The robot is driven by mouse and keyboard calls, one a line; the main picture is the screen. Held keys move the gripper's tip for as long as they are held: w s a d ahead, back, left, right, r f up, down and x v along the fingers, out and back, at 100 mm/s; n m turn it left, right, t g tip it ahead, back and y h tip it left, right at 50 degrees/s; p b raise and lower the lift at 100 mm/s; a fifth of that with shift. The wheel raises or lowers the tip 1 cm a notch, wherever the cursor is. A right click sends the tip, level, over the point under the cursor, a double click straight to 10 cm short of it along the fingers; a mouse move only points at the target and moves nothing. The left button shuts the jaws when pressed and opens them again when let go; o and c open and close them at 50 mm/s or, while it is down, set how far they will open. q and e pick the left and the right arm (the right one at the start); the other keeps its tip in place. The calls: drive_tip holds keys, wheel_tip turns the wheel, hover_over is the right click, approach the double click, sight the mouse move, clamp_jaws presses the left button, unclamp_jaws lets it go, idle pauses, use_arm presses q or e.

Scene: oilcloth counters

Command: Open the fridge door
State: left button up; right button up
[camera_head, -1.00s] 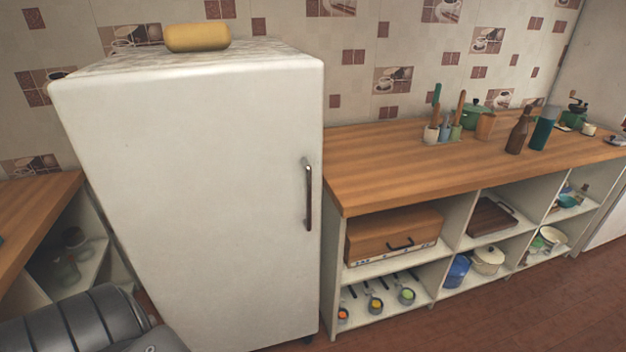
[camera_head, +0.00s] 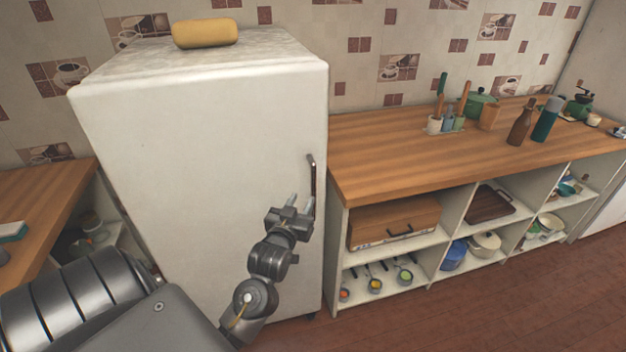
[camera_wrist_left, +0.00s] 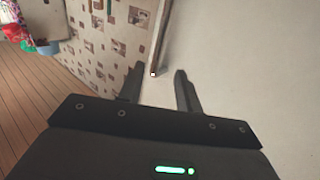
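The white fridge (camera_head: 190,130) stands left of the wooden counter, its door closed. Its dark upright handle (camera_head: 313,175) is near the door's right edge. My left gripper (camera_head: 301,203) is in front of the door, close to the handle's lower end. In the left wrist view, the two fingers of my left gripper (camera_wrist_left: 160,82) are spread apart, with the lower end of the handle (camera_wrist_left: 158,50) just beyond the gap between them. Nothing is held. The fridge door (camera_wrist_left: 240,70) fills the right of that view. My right gripper is not in view.
A yellow loaf-like object (camera_head: 206,33) lies on top of the fridge. The wooden counter (camera_head: 390,155) with open shelves stands right of the fridge, holding utensils and bottles. Another wooden counter (camera_head: 50,205) is at left. The brown floor (camera_head: 480,310) at front right is clear.

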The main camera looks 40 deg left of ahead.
sight(312, 182)
use_arm(q)
drive_tip(key=p+x, duration=0.2)
drive_tip(key=x, duration=0.6)
drive_tip(key=shift+w, duration=0.4)
drive_tip(key=shift+x, duration=0.8)
clamp_jaws()
